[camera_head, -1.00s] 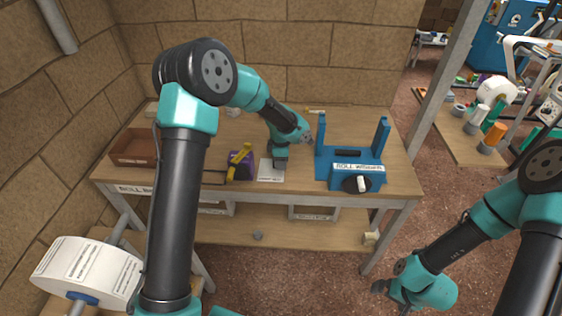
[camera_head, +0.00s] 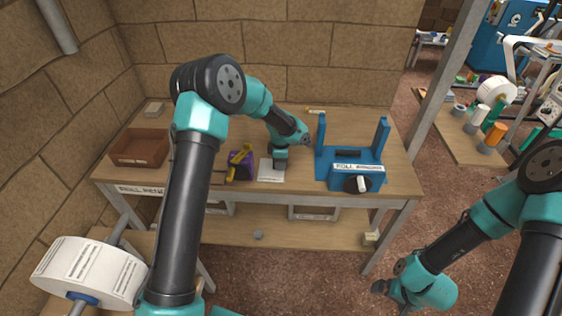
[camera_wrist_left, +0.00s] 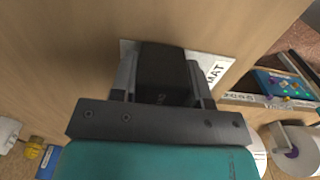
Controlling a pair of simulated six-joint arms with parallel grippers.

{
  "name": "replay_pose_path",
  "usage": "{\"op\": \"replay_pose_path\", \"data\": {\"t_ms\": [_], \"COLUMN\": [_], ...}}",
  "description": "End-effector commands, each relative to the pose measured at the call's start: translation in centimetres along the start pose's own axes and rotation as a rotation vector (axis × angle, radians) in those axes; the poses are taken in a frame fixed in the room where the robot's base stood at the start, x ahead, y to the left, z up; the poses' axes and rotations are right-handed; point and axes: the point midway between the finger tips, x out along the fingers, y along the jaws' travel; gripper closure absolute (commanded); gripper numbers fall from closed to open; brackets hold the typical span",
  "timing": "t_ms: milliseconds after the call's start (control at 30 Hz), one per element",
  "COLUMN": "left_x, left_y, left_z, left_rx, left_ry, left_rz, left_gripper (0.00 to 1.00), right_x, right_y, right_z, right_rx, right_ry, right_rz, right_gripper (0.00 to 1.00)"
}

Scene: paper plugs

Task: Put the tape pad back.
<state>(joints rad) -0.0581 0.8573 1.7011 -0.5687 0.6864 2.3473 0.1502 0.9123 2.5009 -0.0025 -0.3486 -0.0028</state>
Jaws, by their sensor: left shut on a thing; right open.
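My left gripper (camera_head: 280,160) is low over the white mat (camera_head: 270,173) on the workbench. In the left wrist view it (camera_wrist_left: 163,85) is shut on a dark block, which I take to be the tape pad (camera_wrist_left: 163,70). The pad sits directly over the mat (camera_wrist_left: 218,68), which bears the letters MAT. I cannot tell whether the pad touches the mat. In the head view the pad is mostly hidden by the gripper. My right gripper (camera_head: 390,293) is open and empty, low at the right, away from the bench.
A blue roll winder (camera_head: 350,168) stands right of the mat. A purple and yellow tape dispenser (camera_head: 240,163) is close on the left. A brown tray (camera_head: 140,147) lies at the bench's left end. A large white roll (camera_head: 88,272) is at lower left.

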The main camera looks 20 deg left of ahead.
Motion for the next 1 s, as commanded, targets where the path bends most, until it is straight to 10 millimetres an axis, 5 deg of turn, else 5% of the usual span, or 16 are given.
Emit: {"op": "replay_pose_path", "data": {"t_ms": [333,367,633,1000], "left_x": [0.23,0.26,0.22,-0.36], "left_y": [-0.01,-0.01,-0.01,0.03], "left_z": [0.0,0.0,0.0,0.03], "left_rx": [0.0,0.0,0.0,0.0], "left_ry": [0.0,0.0,0.0,0.0], "left_rz": [0.0,0.0,0.0,0.002], "left_gripper": [0.77,0.57,0.32,0.32], "right_x": [0.0,0.0,0.0,0.0], "right_y": [0.0,0.0,0.0,0.0], "right_z": [0.0,0.0,0.0,0.0], "right_rx": [0.0,0.0,0.0,0.0], "right_ry": [0.0,0.0,0.0,0.0], "right_rz": [0.0,0.0,0.0,0.0], "right_gripper": [0.0,0.0,0.0,0.0]}}
